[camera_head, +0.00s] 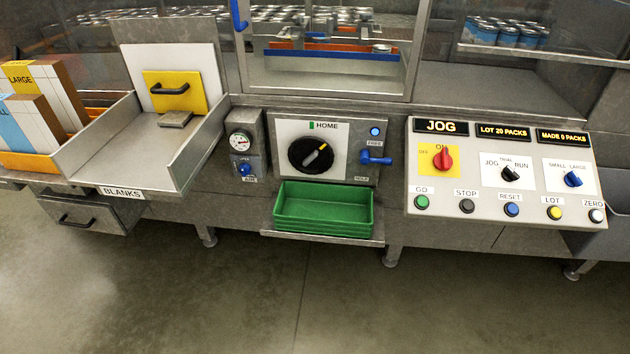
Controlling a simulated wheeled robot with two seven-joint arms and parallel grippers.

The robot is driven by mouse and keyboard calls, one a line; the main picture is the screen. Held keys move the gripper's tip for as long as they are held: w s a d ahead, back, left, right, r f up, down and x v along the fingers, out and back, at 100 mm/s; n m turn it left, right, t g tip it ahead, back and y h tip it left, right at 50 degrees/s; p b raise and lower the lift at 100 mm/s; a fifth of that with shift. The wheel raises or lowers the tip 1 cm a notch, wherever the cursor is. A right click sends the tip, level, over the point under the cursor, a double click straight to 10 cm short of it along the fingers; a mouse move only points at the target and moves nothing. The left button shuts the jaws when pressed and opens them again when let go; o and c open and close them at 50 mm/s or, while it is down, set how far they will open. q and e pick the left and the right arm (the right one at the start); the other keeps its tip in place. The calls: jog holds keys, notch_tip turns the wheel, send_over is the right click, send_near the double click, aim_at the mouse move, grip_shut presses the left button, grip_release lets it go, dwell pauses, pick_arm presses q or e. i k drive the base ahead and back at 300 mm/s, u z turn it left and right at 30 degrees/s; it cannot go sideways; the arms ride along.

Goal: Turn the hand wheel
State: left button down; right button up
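The hand wheel (299,159) is a round black disc on a pale panel in the middle of the machine front. A grey and yellow handle (316,153) lies across it, pointing up and to the right. A green mark and the word HOME (322,125) are above the wheel. A blue lever (375,158) and a blue button (375,132) are on the panel to its right. Neither of my grippers shows in the head view.
A green tray (282,229) sits on a shelf below the wheel. A gauge box (256,140) stands left of the wheel. The control panel (438,204) with knobs and buttons is at the right. The BLANKS bin (98,152) is at the left. The floor in front is clear.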

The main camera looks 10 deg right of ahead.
aim_at(308, 155)
jog(key=u, duration=0.7)
jog(key=i, duration=1.4)
jog(key=z, duration=0.45)
